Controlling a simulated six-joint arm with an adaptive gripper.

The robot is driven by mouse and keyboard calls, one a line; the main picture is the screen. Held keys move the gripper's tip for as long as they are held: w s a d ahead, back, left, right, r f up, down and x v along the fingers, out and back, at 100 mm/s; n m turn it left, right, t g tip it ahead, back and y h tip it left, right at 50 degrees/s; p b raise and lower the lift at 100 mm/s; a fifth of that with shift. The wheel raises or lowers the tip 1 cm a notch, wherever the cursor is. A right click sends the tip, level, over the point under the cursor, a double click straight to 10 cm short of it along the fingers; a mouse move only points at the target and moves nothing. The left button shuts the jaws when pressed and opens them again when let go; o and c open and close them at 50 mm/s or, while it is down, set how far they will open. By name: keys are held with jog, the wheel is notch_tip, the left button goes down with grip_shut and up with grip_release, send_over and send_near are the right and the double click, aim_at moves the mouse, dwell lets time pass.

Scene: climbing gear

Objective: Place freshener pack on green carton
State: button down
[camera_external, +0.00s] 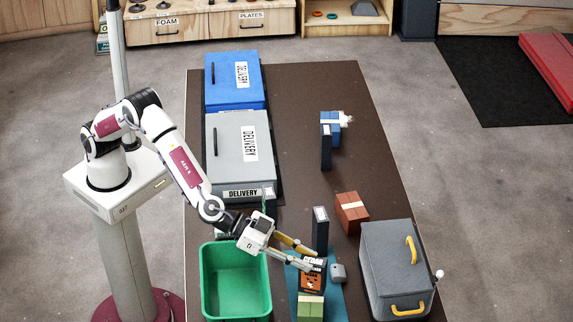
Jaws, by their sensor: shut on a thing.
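The freshener pack (311,280), a black and orange pack lettered "CEDAR", is between the fingers of my gripper (312,257) at the lower middle of the view. My gripper reaches in from the left with its yellow fingers shut on the pack's upper part. The green carton (310,308), light green with a paler band, is just below the pack in the picture, near the bottom edge. The pack's lower edge meets the carton's top edge in the picture; I cannot tell whether they touch or how high the pack is.
A teal mat (333,304) lies under this area. A green bin (208,283) stands left, a grey chest (385,270) with yellow handles right. A dark upright block (320,232), a small grey object (338,272) and a red-brown box (352,213) are close by.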

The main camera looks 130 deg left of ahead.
jog(key=shift+f, duration=2)
jog(key=c, duration=1.7)
grip_release()
jog(key=shift+r, duration=0.2)
jog(key=shift+s, duration=0.15)
jog(key=shift+v, duration=5.85)
jog(key=shift+r, duration=0.2)
